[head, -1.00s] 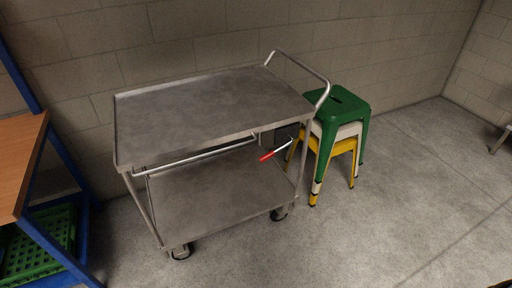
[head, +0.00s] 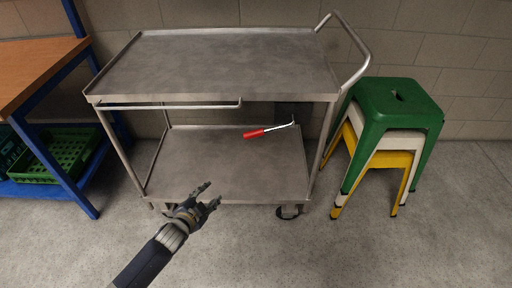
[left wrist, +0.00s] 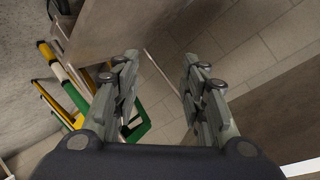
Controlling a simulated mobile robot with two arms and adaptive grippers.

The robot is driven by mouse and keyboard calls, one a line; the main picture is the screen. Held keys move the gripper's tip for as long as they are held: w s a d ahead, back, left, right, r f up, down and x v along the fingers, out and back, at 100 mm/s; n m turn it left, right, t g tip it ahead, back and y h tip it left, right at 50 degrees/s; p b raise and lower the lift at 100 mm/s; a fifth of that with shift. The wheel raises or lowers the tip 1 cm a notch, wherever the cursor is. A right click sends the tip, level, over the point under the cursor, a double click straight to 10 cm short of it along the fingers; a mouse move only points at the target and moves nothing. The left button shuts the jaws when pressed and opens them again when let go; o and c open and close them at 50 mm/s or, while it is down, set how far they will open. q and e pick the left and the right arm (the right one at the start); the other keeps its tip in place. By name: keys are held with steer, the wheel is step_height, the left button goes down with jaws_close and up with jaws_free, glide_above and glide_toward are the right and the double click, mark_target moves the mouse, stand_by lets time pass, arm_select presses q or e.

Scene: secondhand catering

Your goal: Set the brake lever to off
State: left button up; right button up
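The brake lever (head: 268,130) has a red grip and a thin metal rod. In the head view it sits under the right part of the cart's top shelf, its red end pointing left and slightly down. The steel cart (head: 230,68) stands against the wall. My left gripper (head: 207,194) is in front of the cart's lower shelf, below and left of the lever and apart from it. In the left wrist view the left gripper (left wrist: 158,85) has its fingers spread with nothing between them. The lever cannot be made out in that view. My right gripper is not in view.
Green, white and yellow stacked stools (head: 398,105) stand right of the cart. A blue-framed bench (head: 38,72) with a wooden top and green crates (head: 62,152) stands at left. The floor in front is clear.

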arm_select(q)
steer(key=w+d+r+m+t+h+b, duration=0.2)
steer(key=w+d+r+m+b, duration=0.1)
steer(key=d+r, duration=0.3)
steer(key=m+t+h+b, duration=0.1)
steer(key=m+h+b, duration=0.3)
steer(key=m+b, duration=0.1)
glide_toward(253, 136)
steer(key=x, duration=0.2)
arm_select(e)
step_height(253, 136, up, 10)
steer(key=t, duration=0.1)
arm_select(q)
steer(key=shift+x, duration=1.15)
steer(key=b+x, duration=0.1)
steer(key=x, duration=0.5)
steer(key=shift+b, duration=0.3)
steer(key=shift+w+d, duration=0.4)
steer(key=shift+w, duration=0.1)
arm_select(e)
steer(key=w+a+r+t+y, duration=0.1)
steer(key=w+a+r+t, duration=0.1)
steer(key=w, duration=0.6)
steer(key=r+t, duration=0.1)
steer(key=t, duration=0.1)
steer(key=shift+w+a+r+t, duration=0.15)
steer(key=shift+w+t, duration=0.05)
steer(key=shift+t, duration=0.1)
arm_select(q)
jaws_close()
